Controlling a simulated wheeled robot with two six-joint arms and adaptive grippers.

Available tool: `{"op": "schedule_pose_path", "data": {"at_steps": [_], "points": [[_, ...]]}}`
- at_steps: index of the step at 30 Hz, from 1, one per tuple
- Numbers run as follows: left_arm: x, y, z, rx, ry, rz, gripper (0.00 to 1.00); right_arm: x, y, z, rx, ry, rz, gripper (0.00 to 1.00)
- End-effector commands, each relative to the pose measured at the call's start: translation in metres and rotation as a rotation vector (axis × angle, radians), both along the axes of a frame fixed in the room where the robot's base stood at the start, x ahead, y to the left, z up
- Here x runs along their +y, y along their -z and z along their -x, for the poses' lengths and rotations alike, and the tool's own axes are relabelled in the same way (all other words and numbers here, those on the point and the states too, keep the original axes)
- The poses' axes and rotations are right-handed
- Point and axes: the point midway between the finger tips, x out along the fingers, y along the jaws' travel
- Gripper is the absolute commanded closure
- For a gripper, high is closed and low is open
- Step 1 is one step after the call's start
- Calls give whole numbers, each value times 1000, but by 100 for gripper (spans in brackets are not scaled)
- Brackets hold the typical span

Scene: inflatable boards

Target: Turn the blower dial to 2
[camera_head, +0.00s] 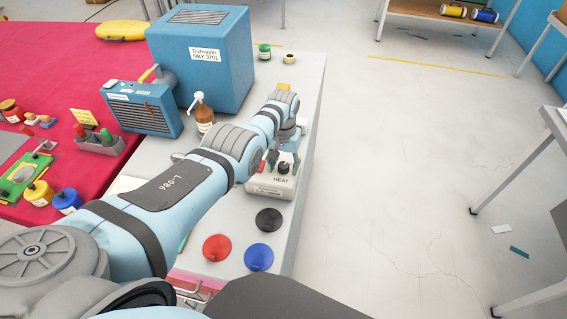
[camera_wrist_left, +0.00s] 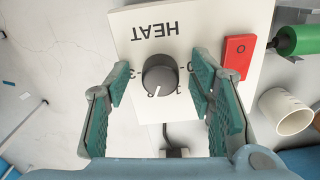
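A dark round dial (camera_wrist_left: 160,75) sits on a pale control box (camera_wrist_left: 152,22) labelled HEAT, which looks upside down in the left wrist view. Numbers are printed around it, partly hidden; a 3 shows at its left and a 0 at its right. A short white mark on the dial points down and slightly left in that view. My left gripper (camera_wrist_left: 162,92) is open, its green-padded fingers on either side of the dial, with gaps visible. In the head view the box (camera_head: 270,188) is on the grey bench below my left gripper (camera_head: 282,160). My right gripper is not in view.
A red switch (camera_wrist_left: 238,52) is beside the dial. A green-handled tool (camera_wrist_left: 298,40) and a white ring (camera_wrist_left: 287,110) lie nearby. A large blue machine (camera_head: 203,60), a brown pump bottle (camera_head: 203,112) and coloured discs (camera_head: 258,257) stand on the bench. Open floor (camera_head: 400,150) is to the right.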

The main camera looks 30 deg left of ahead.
Motion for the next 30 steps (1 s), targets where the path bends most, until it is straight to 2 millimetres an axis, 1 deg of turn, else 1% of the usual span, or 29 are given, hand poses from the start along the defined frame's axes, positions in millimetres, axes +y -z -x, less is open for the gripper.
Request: {"op": "schedule_pose_path", "data": {"at_steps": [7, 11, 14, 15, 18, 21, 25, 30], "points": [[1, -4, -2, -6, -1, -2, 51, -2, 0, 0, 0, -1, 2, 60], [1, -16, -4, -10, -1, -1, 51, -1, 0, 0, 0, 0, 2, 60], [1, -33, -2, -11, -1, -2, 51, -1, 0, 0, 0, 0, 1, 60], [1, -46, -4, -13, -1, -2, 51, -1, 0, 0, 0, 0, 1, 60], [1, -77, -3, -10, 0, -1, 51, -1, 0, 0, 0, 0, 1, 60], [1, -101, -2, -7, 0, -1, 51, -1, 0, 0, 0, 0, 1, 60], [1, -118, -2, -4, 0, 0, 51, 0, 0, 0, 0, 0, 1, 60], [1, -121, -1, -3, 0, 0, 51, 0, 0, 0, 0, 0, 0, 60]]}}
